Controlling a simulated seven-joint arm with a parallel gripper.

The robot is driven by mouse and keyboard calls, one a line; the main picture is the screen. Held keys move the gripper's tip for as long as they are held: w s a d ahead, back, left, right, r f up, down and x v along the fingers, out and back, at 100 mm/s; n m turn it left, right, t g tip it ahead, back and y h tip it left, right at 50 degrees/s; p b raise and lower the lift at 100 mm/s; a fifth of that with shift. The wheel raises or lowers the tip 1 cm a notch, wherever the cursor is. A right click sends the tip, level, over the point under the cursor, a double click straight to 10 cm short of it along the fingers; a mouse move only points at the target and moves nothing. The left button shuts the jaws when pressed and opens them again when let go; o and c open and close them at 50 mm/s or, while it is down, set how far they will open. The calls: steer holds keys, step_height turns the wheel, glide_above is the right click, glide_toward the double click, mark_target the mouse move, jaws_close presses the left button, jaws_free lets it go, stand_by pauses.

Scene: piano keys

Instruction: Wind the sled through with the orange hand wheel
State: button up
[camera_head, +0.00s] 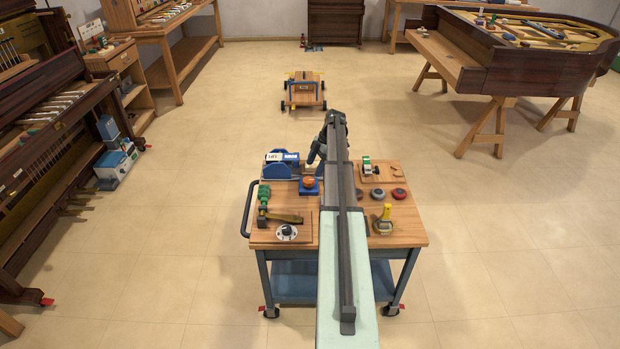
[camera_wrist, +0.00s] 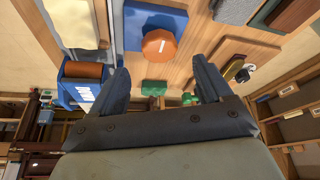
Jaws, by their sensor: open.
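The orange hand wheel (camera_head: 308,182) sits on a blue block (camera_head: 309,191) on the wooden cart top, left of my arm. In the wrist view the orange wheel (camera_wrist: 159,46), with a small white mark, stands on its blue base (camera_wrist: 150,14). My gripper (camera_wrist: 160,66) is open, its two dark fingers apart with nothing between them. The wheel shows beyond the fingertips, slightly left of centre, and looks apart from them. A blue unit with a white label (camera_head: 283,157) stands behind the wheel in the head view. I cannot tell which part is the sled.
My arm covers the cart's middle. Floor around the cart is clear; a wheeled wooden trolley (camera_head: 304,92) stands beyond.

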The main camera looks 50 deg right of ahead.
mark_target(309, 179)
steer(key=x, duration=0.6)
steer(key=shift+w+a+f, duration=0.1)
steer(key=shift+a+f, duration=0.05)
steer(key=c, duration=1)
